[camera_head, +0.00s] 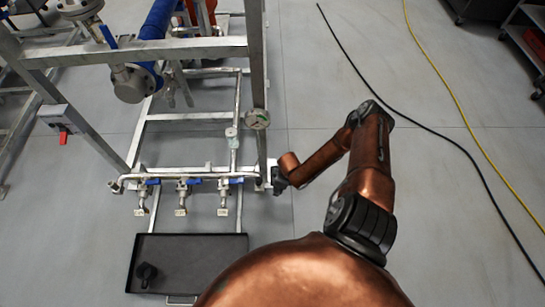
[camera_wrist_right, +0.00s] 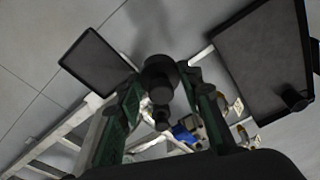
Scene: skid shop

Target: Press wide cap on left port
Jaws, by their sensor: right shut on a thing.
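My right gripper (camera_head: 279,181) is at the right end of the low pipe manifold. In the wrist view its green-padded fingers (camera_wrist_right: 162,92) are shut on a dark round cap (camera_wrist_right: 158,70). Whether this is the wide cap I cannot tell. Three ports with blue-handled valves hang from the manifold: the left port (camera_head: 140,198), a middle port (camera_head: 182,198) and a right port (camera_head: 223,198). The held cap is apart from the left port, well to its right. Another black cap (camera_head: 147,271) sits in the black tray (camera_head: 200,250). My left gripper is not in view.
The grey metal skid frame (camera_head: 190,50) stands behind the ports, with a round gauge (camera_head: 257,119) on an upright near my right arm. A dark flat panel (camera_wrist_right: 95,60) shows in the wrist view. Black and yellow cables (camera_head: 462,100) cross otherwise open floor at right.

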